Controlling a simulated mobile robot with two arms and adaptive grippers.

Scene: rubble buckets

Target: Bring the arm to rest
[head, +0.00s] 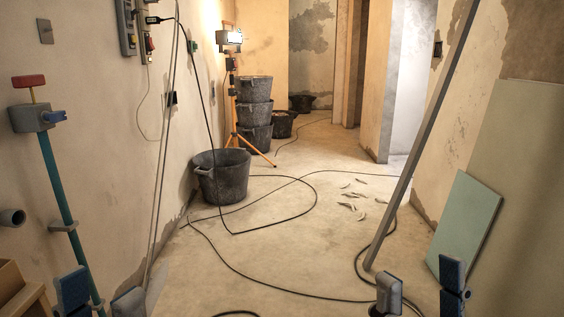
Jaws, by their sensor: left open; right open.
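My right gripper (420,291) shows at the bottom right, also open and empty over the floor. Both arms are below the frame and hidden. A dark bucket (222,182) stands upright on the floor by the left wall, well beyond both grippers. Pale rubble pieces (356,200) lie scattered on the floor right of it.
A stack of dark buckets (254,117) stands beside an orange tripod lamp (232,38). Black cable (285,290) loops over the floor. A grey bar (420,140) slants near my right gripper; a green board (466,222) leans right. A teal pipe (64,198) runs by my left gripper.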

